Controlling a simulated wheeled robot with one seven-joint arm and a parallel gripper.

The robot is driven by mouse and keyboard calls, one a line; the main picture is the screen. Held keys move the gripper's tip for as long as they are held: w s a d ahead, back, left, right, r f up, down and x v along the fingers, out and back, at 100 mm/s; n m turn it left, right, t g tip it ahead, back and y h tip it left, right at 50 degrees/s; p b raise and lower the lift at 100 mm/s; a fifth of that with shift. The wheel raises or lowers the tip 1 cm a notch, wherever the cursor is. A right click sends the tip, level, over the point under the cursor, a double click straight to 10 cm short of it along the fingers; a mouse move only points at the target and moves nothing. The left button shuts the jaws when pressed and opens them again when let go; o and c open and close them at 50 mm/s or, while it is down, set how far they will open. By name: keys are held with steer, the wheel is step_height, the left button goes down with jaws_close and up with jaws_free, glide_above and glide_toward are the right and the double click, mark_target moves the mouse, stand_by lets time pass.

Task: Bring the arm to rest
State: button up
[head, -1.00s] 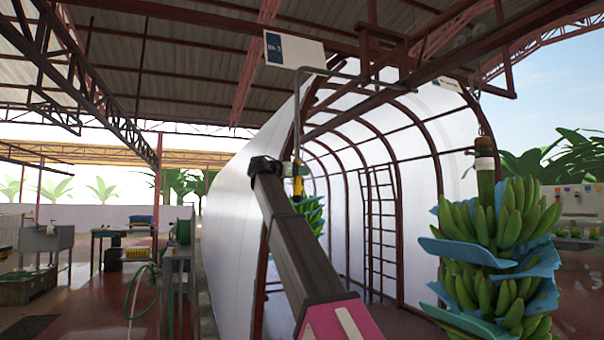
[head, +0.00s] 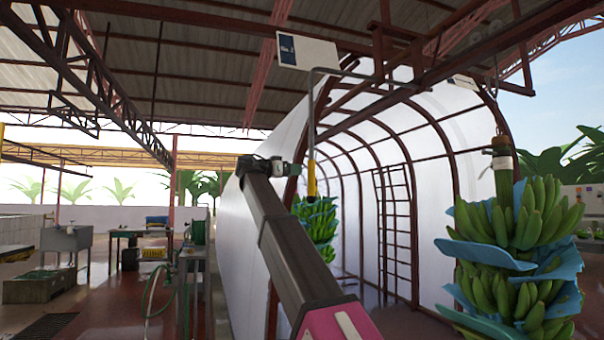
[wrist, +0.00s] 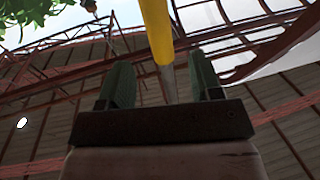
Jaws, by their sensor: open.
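My arm rises from the bottom middle of the head view. My gripper (head: 296,173) is at its far end, in front of the white tunnel, and its greenish fingers point right. A yellow handle (head: 312,180) hangs from a bent grey pipe just right of the fingertips, with a small gap seen between them. In the wrist view, my gripper (wrist: 162,78) has its two dark green fingers spread wide and holds nothing. The yellow handle (wrist: 156,30) and its grey rod show between and beyond the fingers.
A banana bunch (head: 515,250) with blue sheets hangs at the right; another bunch (head: 317,225) hangs inside the white tunnel (head: 250,215). A ladder-like frame (head: 396,235) stands inside. Tables and a sink (head: 66,240) are at the left. Open floor lies between.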

steer(key=shift+s+a, duration=0.3)
steer(key=shift+a, duration=0.25)
steer(key=d+f+n+g+y, duration=0.1)
steer(key=d+f+n+y, duration=0.3)
steer(key=f, duration=1.3)
steer(key=d+f+n+g+y, duration=0.15)
steer(key=d+f, duration=0.35)
steer(key=f, duration=1.3)
steer(key=d+f+n+g+y, duration=0.15)
steer(key=d+f+n, duration=0.3)
steer(key=f, duration=1.25)
steer(key=s+d+f+g+y, duration=0.1)
steer(key=s+d+f, duration=0.1)
steer(key=s+f, duration=0.35)
steer(key=s+d+f+n+y, duration=0.1)
steer(key=s+d+f+y, duration=0.1)
steer(key=f, duration=0.6)
steer(key=s+d+f+g+y, duration=0.1)
steer(key=s+d+f, duration=0.15)
steer(key=f, duration=0.35)
steer(key=s+d+f+g+y, duration=0.1)
steer(key=s+f+y, duration=0.1)
steer(key=s+f, duration=0.6)
steer(key=s+f+n+g+y, duration=0.1)
steer(key=s+f+y, duration=0.1)
steer(key=s+f, duration=0.6)
steer(key=shift+s+d+g+y, duration=0.35)
steer(key=shift+s+g+y, duration=0.05)
steer(key=shift+s, duration=0.8)
steer(key=shift+f, duration=0.1)
